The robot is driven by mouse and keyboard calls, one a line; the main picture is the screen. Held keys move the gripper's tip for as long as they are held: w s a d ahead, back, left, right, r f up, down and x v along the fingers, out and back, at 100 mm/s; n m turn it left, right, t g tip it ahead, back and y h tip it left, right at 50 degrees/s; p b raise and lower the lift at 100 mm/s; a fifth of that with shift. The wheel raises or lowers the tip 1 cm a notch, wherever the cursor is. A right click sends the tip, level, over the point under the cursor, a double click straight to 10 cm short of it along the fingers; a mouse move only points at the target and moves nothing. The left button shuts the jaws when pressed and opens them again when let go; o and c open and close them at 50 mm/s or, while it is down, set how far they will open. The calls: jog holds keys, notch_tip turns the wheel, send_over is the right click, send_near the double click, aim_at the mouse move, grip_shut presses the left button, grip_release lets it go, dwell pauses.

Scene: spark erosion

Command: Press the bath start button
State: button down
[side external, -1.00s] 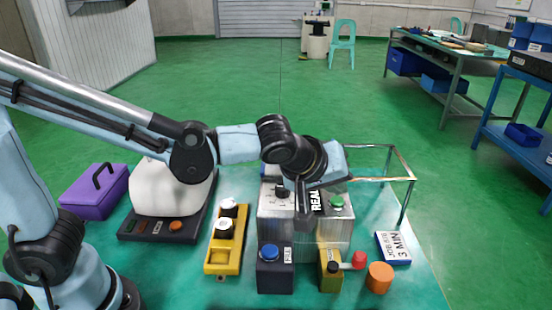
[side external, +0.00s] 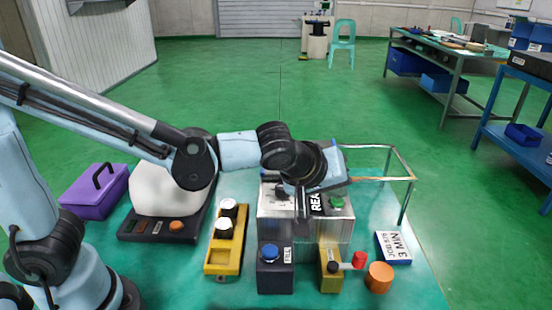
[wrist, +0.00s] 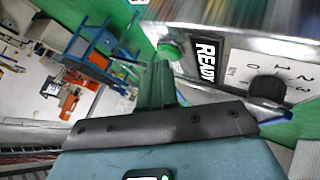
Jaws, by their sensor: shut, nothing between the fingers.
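A silvery metal box (side external: 335,232) stands on the green table. A green button (side external: 337,202) sits on it, right of a black READY label (side external: 315,203) and a dial (side external: 281,192). In the wrist view, the green button (wrist: 171,51) shows just beyond my fingers, beside the READY label (wrist: 205,60) and the numbered dial (wrist: 268,88). My gripper (side external: 302,214) is shut and empty, pointing down in front of the box, left of the green button. No contact with the button shows. My wrist partly hides the box's top.
In front stand a dark box with a blue FILL button (side external: 269,251), a yellow block with a red-knobbed lever (side external: 359,260) and an orange cylinder (side external: 379,277). A yellow stand with white-topped knobs (side external: 224,229) is left. A metal frame (side external: 412,179) rises behind right, near a 3 MIN card (side external: 393,247).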

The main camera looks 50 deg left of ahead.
aim_at(333, 202)
jog(key=shift+f, duration=0.2)
dwell(0.3)
jog(key=shift+r, duration=0.9)
jog(key=shift+r, duration=2.5)
jog(key=s+a+f+m, duration=0.1)
jog(key=a, duration=0.2)
jog(key=s+a+m, duration=0.1)
jog(key=s+a, duration=0.1)
jog(key=a, duration=0.1)
jog(key=s+a+f+m+g, duration=0.1)
jog(key=s+a, duration=0.1)
jog(key=a, duration=0.1)
jog(key=shift+s+a+f+y, duration=0.15)
jog(key=shift+a+f+y, duration=0.15)
jog(key=shift+f, duration=0.05)
jog(key=s+a+f+m+g, duration=0.1)
jog(key=s+a+f+m, duration=0.3)
jog(key=s+a+m, duration=0.1)
jog(key=shift+s+a+f, duration=0.4)
jog(key=shift+s+a, duration=0.3)
jog(key=shift+s, duration=0.45)
